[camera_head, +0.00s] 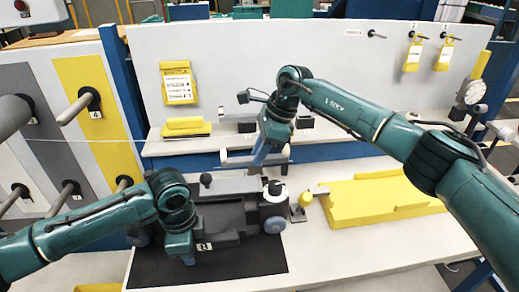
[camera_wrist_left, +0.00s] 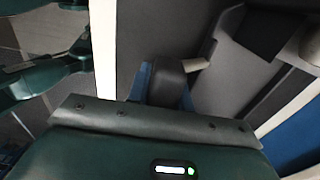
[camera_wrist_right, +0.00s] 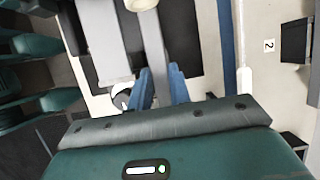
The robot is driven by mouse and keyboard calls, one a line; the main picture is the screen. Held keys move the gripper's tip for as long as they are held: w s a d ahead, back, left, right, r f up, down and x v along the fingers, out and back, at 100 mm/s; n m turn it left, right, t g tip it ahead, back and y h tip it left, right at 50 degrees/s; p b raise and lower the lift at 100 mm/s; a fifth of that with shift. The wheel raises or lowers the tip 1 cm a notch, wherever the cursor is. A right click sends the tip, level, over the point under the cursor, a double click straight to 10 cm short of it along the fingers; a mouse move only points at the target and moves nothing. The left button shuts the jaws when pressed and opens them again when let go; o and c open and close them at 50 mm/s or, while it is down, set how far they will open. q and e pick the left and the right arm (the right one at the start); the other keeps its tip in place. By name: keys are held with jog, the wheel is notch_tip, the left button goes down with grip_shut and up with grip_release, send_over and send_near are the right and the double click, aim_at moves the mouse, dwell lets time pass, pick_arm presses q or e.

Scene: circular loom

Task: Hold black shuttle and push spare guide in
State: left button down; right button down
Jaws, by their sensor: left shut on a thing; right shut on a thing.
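The black shuttle (camera_head: 225,218) lies on a black mat on the white table, a dark body with a wheel at its right end. My left gripper (camera_head: 188,258) is at its near left side; in the left wrist view its blue fingers (camera_wrist_left: 167,85) are shut on a dark rounded part of the shuttle (camera_wrist_left: 168,78). My right gripper (camera_head: 259,158) is above and behind the shuttle; in the right wrist view its blue fingers (camera_wrist_right: 161,88) are shut on a grey bar, seemingly the spare guide (camera_wrist_right: 154,45). The guide's far end and its contact with the shuttle are unclear.
A yellow block (camera_head: 375,203) lies on the table to the right. Behind stands a white shelf panel with a yellow card (camera_head: 178,84) and hanging yellow tags. A pegged panel (camera_head: 100,90) stands at the left. Free white table shows at the front right.

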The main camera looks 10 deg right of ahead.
jog(key=shift+f, duration=0.1)
dwell(0.3)
jog(key=shift+f, duration=1.2)
jog(key=c, duration=1.2)
grip_release()
jog(key=shift+f, duration=0.15)
jog(key=v, duration=1.2)
